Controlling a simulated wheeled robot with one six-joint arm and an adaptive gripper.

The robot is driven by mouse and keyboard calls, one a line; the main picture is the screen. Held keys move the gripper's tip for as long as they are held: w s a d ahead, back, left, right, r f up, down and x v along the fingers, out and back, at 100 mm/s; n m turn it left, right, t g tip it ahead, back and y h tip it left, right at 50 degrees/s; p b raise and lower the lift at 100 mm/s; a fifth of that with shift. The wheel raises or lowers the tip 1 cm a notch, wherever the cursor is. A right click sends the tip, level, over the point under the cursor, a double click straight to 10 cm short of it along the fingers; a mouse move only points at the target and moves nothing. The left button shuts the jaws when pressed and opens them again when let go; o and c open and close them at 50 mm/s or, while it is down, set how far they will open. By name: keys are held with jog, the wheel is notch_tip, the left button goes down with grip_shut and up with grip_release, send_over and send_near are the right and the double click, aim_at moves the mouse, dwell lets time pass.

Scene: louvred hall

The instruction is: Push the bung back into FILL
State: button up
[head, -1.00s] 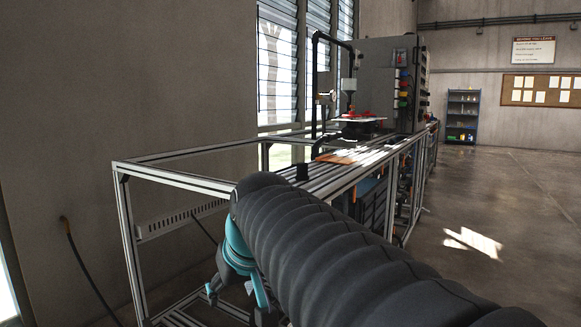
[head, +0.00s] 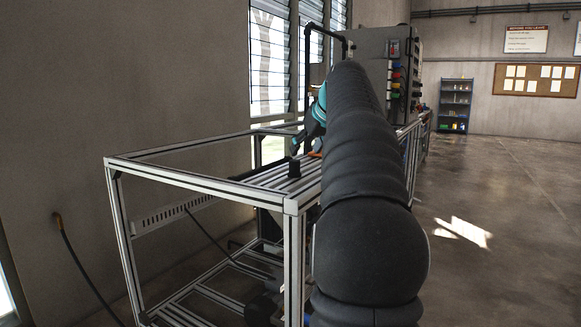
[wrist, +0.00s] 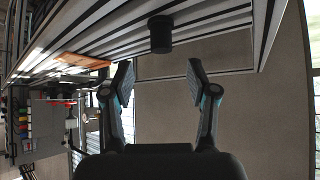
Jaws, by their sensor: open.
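My gripper (wrist: 160,80) is open and empty in the wrist view, its two dark fingers spread apart. A short black cylinder (wrist: 160,33) stands on the slatted bench top (wrist: 205,22) beyond the fingertips, apart from them. In the head view a small black piece (head: 294,169) on the bench looks like the same cylinder. I cannot tell whether it is the bung or a fitting. No FILL marking can be read in either view. In the head view my arm hides much of the bench, and my gripper (head: 297,145) is small and dark above it.
An orange-brown board (wrist: 82,62) lies on the bench. A grey cabinet (head: 372,48) with coloured fittings stands at its far end. An aluminium frame (head: 200,180) forms an open bay at the near end. Louvred windows (head: 268,60) line the wall; floor to the right is clear.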

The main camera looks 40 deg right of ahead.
aim_at(297, 162)
jog(key=shift+b+x, duration=0.45)
jog(key=shift+x, duration=4.25)
jog(key=shift+a, duration=0.1)
grip_shut()
